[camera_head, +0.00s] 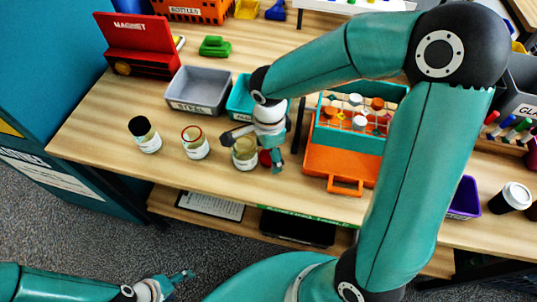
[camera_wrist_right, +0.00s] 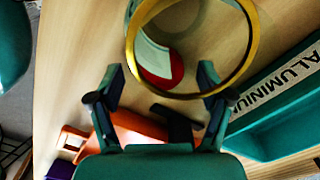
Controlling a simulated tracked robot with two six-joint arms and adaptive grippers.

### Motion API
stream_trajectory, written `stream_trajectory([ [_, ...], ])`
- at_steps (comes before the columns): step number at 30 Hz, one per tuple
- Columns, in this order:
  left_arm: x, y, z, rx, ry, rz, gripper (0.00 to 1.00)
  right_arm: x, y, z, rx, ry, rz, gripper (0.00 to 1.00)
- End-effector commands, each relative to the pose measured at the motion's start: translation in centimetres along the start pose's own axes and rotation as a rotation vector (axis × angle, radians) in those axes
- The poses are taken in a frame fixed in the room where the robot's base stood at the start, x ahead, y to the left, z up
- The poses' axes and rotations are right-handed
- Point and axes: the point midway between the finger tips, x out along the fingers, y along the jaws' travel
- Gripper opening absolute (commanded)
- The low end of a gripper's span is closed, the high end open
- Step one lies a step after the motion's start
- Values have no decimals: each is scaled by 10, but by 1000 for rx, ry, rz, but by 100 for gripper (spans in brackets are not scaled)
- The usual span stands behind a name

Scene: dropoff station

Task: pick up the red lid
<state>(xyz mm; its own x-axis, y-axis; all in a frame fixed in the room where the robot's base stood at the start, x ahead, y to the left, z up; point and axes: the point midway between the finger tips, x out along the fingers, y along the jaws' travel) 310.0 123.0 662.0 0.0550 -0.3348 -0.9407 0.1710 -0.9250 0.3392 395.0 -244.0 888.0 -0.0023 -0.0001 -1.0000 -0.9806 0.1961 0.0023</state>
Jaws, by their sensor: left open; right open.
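The red lid (camera_head: 265,158) lies on the table just right of a gold-rimmed glass jar (camera_head: 245,153), partly hidden by my right gripper (camera_head: 265,148). In the right wrist view a red curved patch (camera_wrist_right: 162,78), likely the lid, shows within the jar's gold rim (camera_wrist_right: 245,62), beside a white and teal label. My right gripper (camera_wrist_right: 160,98) is open, with its fingers close to that rim; I cannot tell whether they touch. My left gripper (camera_head: 182,277) is open and empty, low in front of the table.
A grey steel bin (camera_head: 198,92) and a teal aluminium bin (camera_head: 239,100) are behind. An orange and teal box (camera_head: 340,160) stands right. Table is clear at front left.

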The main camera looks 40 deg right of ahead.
Motion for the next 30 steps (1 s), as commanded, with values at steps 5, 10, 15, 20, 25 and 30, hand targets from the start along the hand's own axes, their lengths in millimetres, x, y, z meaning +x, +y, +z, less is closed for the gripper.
stream_trajectory([
  [5, 0, 0, 0, 0, 0, 0, 74, 1, 0, 0, 0, -1, -2, 79],
  [10, 0, 0, 0, 0, 0, 0, 74, 0, 0, 0, 0, -1, -2, 57],
  [15, 0, 0, 0, 0, 0, 0, 74, 0, 0, 0, 0, -1, -2, 37],
  [20, 0, 0, 0, 0, 0, 0, 74, 0, 0, 0, 0, -1, -2, 37],
  [25, 0, 0, 0, 0, 0, 0, 74, 0, 0, 0, 1, -1, -2, 37],
  [30, 0, 0, 0, 0, 0, 0, 74, -8, -1, 0, 2, -1, -4, 37],
])
